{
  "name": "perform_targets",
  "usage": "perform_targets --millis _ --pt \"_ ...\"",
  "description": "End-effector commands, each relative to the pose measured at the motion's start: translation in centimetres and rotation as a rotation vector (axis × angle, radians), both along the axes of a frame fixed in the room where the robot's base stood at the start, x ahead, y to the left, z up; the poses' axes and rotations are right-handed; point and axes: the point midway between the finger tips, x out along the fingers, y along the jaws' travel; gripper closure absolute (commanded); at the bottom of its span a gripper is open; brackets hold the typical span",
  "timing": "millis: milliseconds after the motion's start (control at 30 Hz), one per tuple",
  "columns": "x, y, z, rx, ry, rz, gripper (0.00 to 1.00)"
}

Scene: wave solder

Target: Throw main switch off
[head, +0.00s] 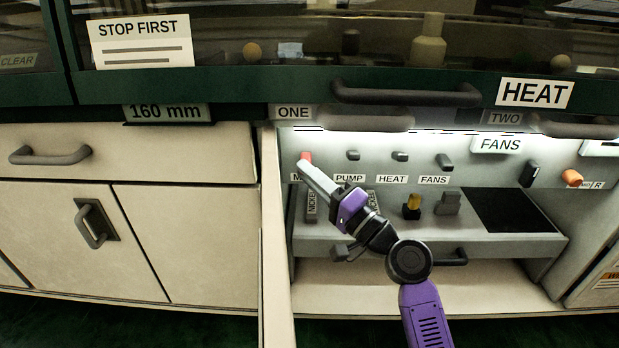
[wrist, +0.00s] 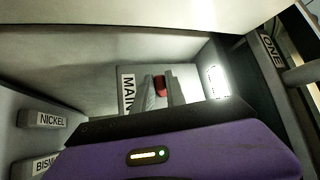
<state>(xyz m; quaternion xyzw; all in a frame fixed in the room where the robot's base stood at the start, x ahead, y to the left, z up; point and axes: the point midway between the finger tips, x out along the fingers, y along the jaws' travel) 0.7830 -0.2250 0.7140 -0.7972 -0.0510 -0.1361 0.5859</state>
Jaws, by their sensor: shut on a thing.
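The main switch is a small red lever (head: 306,157) on the grey back panel inside the open bay, above a label that starts with M. In the wrist view the red lever (wrist: 160,84) sits beside the MAIN label (wrist: 128,92). My gripper (head: 306,166) reaches into the bay from the lower right. Its fingertips (wrist: 161,90) lie on either side of the red lever and are shut on it. The fingers hide part of the lever and most of its label in the head view.
Dark switches for PUMP (head: 353,155), HEAT (head: 400,156) and FANS (head: 444,161) stand to the right on the same panel. Bars marked NICKEL (wrist: 45,119) stand below. An open door (head: 272,230) edges the bay's left side, and a dark handle (head: 405,93) runs above.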

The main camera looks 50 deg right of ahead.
Motion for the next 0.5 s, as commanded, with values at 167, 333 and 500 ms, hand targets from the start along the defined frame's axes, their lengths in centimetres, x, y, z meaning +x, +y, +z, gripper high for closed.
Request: perform_targets --millis 167,333,500 --pt "0.01 0.05 -0.16 0.001 0.003 0.001 1.00" --pt "0.00 0.04 -0.13 0.001 0.002 0.002 0.62" --pt "0.00 0.02 -0.07 0.000 0.001 0.001 0.62"
